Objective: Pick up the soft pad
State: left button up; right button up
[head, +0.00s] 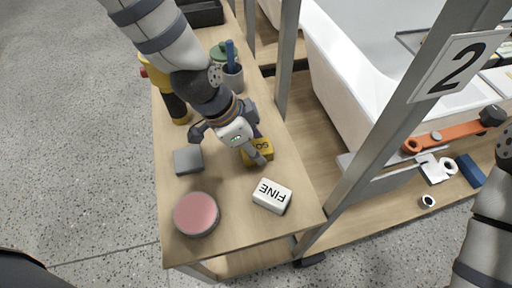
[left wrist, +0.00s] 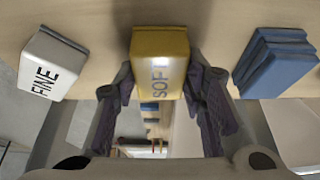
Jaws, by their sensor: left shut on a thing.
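The soft pad is a yellow block (head: 262,151) marked "SOFT", at the right side of the narrow wooden table, partly covered by my gripper in the head view. In the left wrist view the yellow block (left wrist: 160,65) sits between the two fingers. My left gripper (head: 256,145) reaches down over it and is shut on it, with a finger on each side in the left wrist view (left wrist: 160,88). I cannot tell whether the pad touches the table. My right arm shows at the right edge, but its gripper is out of view.
A white block marked "FINE" (head: 272,196), a round pink-topped tin (head: 197,214) and a grey block (head: 188,161) stand nearby. A blue ridged block (left wrist: 275,62) is beside the pad. A grey post with sign "2" (head: 459,70) rises right of the table.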

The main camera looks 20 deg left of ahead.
aim_at(265, 146)
pick_arm(q)
jog(key=shift+r, duration=0.1)
jog(key=shift+r, duration=0.35)
jog(key=r, duration=0.2)
jog(key=r+p, duration=0.1)
jog(key=shift+s+d+r, duration=0.1)
jog(key=shift+d+r, duration=0.15)
jog(key=s+d+r+p, duration=0.2)
jog(key=s+d+r, duration=0.6)
jog(key=s+d, duration=0.1)
jog(key=shift+s+d+r, duration=0.25)
jog(key=shift+d+r, duration=0.05)
jog(key=shift+d, duration=0.1)
jog(key=o, duration=0.6)
jog(key=shift+c, duration=0.2)
jog(key=c, duration=0.4)
pick_arm(e)
jog(key=w+r+t, duration=0.2)
jog(key=w+r, duration=0.2)
jog(key=shift+w+r, duration=0.25)
jog(key=shift+w, duration=0.1)
